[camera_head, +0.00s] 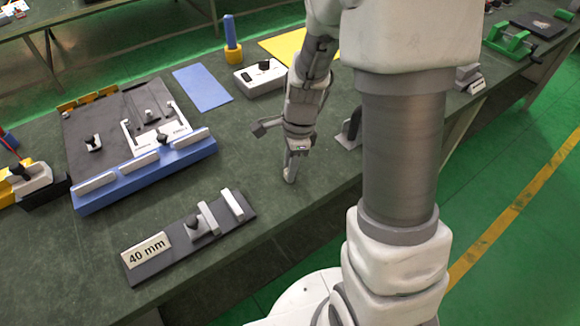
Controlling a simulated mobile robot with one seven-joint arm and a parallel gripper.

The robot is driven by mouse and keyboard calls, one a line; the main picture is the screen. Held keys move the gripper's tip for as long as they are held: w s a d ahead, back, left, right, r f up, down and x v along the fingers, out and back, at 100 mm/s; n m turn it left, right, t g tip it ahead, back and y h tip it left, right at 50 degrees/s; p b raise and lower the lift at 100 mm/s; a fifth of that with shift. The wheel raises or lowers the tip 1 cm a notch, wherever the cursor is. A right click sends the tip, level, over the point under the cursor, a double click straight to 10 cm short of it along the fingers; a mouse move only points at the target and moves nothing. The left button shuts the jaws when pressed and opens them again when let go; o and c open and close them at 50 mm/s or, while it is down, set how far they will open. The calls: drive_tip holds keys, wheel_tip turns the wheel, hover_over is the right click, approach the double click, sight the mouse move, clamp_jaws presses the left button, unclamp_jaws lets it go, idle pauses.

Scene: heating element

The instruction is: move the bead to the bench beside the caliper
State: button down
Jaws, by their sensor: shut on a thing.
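My gripper (291,172) points down close over the green bench (270,200), near its front edge. It is shut on a small pale thing at its fingertips, which looks to be the bead; the fingers hide most of it. A dark plate (165,258) with a "40 mm" label, pale upright jaws and a black knob lies to the left and nearer the front. It looks like the caliper, but I cannot tell for sure. A clear stretch of bench lies between it and my gripper.
A blue-edged fixture (150,177) with a dark plate stands at left. A blue mat (202,87), a white box (259,78), a blue and yellow post (232,42) and a yellow sheet (290,45) lie behind. A dark bracket (350,128) stands right of my gripper.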

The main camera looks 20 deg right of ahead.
drive_tip(key=shift+f, duration=0.2)
drive_tip(key=c, duration=0.7)
unclamp_jaws()
drive_tip(key=shift+o, duration=0.2)
drive_tip(key=shift+r, duration=0.1)
wheel_tip(320, 180, up, 11)
drive_tip(key=d+p, duration=0.1)
drive_tip(key=p, duration=0.2)
drive_tip(key=s+a+r+n+t+h, duration=0.1)
drive_tip(key=s+r+n+t, duration=0.4)
drive_tip(key=s+r+n, duration=0.9)
drive_tip(key=shift+n, duration=2.5)
